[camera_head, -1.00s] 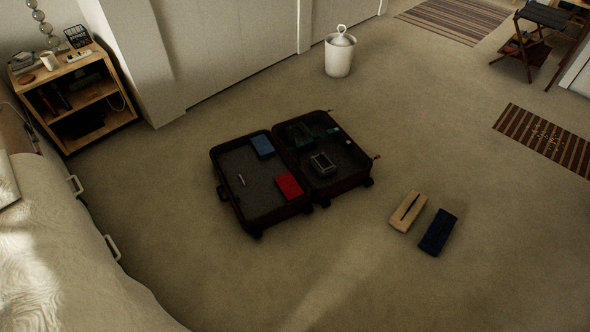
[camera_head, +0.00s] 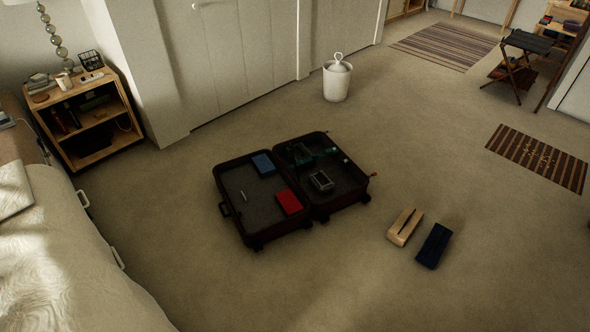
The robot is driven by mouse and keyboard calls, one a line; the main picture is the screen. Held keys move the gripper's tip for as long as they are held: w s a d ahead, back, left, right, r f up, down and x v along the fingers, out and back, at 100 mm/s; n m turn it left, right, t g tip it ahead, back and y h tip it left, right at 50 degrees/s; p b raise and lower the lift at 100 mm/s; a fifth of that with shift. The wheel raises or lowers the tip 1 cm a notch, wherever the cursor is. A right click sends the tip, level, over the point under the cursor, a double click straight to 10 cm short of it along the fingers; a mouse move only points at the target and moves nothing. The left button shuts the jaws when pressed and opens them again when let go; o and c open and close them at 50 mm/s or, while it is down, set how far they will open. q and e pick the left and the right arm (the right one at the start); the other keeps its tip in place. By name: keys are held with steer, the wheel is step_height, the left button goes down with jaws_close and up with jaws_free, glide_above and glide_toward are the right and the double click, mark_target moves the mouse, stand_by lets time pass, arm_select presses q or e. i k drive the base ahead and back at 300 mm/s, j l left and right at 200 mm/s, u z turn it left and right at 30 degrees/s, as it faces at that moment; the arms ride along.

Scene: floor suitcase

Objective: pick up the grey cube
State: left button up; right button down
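An open dark suitcase (camera_head: 243,232) lies flat on the carpet in the middle of the view. In its right half is a small grey boxy object (camera_head: 321,181) with a dark edge; it is the only thing that looks like the grey cube, but it is too small to be sure. A red block (camera_head: 289,202) and a blue block (camera_head: 263,164) lie in the left half, with a small white stick (camera_head: 243,196). Dark greenish items (camera_head: 303,156) lie at the back of the right half. Neither of my grippers is in view.
A tan case (camera_head: 404,226) and a dark blue case (camera_head: 434,246) lie on the floor right of the suitcase. A white bin (camera_head: 337,82) stands behind it. A bed (camera_head: 50,260) and wooden nightstand (camera_head: 95,130) are at left.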

mark_target(320, 179)
steer(key=i+l, duration=0.85)
steer(key=l+z, duration=0.05)
steer(key=l, duration=0.1)
